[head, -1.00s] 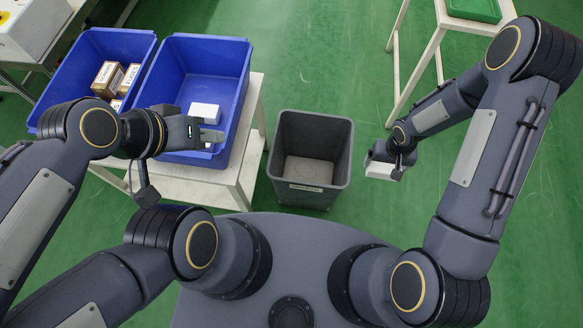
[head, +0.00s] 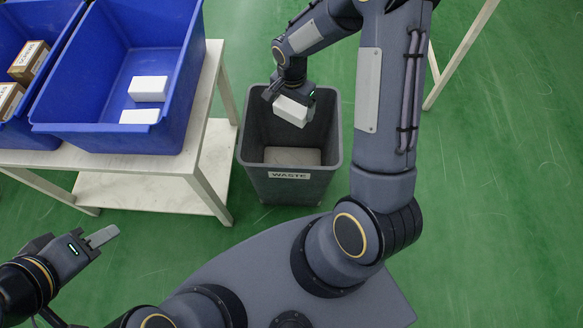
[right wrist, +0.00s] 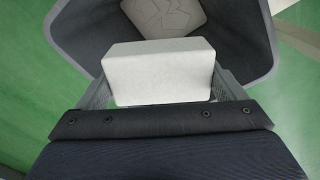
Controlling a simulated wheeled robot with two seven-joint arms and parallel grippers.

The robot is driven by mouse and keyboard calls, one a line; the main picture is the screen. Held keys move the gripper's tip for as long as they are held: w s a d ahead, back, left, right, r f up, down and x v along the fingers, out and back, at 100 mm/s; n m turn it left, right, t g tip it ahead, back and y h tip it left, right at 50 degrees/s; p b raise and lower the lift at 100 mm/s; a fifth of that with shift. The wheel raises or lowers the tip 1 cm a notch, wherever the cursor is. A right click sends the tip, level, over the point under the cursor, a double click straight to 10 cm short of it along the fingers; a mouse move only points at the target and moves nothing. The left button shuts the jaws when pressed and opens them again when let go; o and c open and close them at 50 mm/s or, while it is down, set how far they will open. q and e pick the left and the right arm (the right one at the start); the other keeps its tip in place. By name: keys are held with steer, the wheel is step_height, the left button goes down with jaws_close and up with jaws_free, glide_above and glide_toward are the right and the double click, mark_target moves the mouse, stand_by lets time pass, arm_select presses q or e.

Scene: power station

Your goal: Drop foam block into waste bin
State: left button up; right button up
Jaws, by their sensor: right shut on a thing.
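A white foam block (head: 291,110) is held in my right gripper (head: 290,104), which is shut on it, above the opening of the waste bin. The block also shows in the right wrist view (right wrist: 160,72), between the fingers. The grey waste bin (head: 288,184), labelled WASTE, stands on the floor in the middle of the head view. Its rim shows around the block in the right wrist view (right wrist: 75,60). A pale flat thing (head: 292,156) lies at the bin's bottom. My left gripper (head: 103,237) is at the lower left, empty, away from the bin; its finger opening is unclear.
A blue crate (head: 110,136) with two white blocks (head: 148,89) stands on a white table (head: 205,165) left of the bin. Another blue crate (head: 38,138) holds brown boxes (head: 28,62). Green floor right of the bin is clear.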

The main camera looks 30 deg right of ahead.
steer(key=f+m+b, duration=0.1)
steer(key=b, duration=0.1)
steer(key=d+f+m+b, duration=0.1)
steer(key=shift+w+d+f+m+b, duration=0.1)
steer(key=shift+d+f+m+b, duration=0.05)
steer(key=shift+f+m+b, duration=0.2)
arm_select(q)
step_height(320, 180, down, 10)
steer(key=b, duration=0.4)
steer(key=shift+f, duration=0.15)
arm_select(e)
step_height(320, 180, down, 6)
steer(key=shift+r, duration=0.2)
steer(key=o, duration=0.7)
step_height(320, 180, up, 7)
steer(key=p, duration=0.2)
steer(key=shift+r+p, duration=0.1)
steer(key=shift+p, duration=0.2)
arm_select(q)
step_height(320, 180, up, 3)
steer(key=shift+r, duration=0.1)
arm_select(e)
steer(key=shift+r, duration=0.3)
